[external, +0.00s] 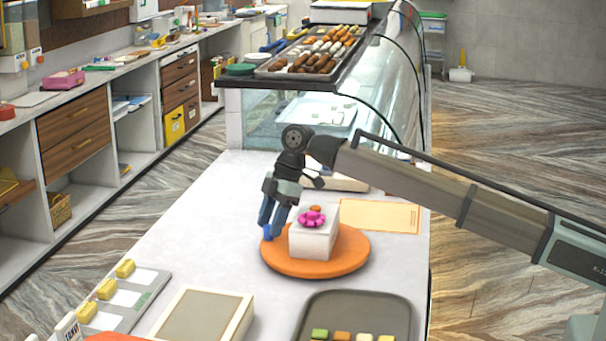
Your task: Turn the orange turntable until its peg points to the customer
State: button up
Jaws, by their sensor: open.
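The orange turntable (345,262) lies flat on the white counter in the external view. A white box (313,242) with a pink bow (312,218) stands on it, and a small orange piece shows behind the bow. My gripper (270,233) points down at the turntable's left rim, beside the box. Its fingers are open. A brighter blue bit shows between or at the fingertips; I cannot tell whether it is the peg or part of a finger. No other peg is visible on the turntable. Whether the fingers touch anything is unclear.
A tan card (380,216) lies behind right of the turntable. A grey tray of sweets (400,307) and a framed panel (247,318) are in front. A glass case topped with a sweets tray (268,74) stands behind. The counter left of the turntable is clear.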

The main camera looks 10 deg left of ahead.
jog(key=shift+s+a+f, duration=0.1)
jog(key=shift+f, duration=0.2)
grip_shut()
dwell(0.4)
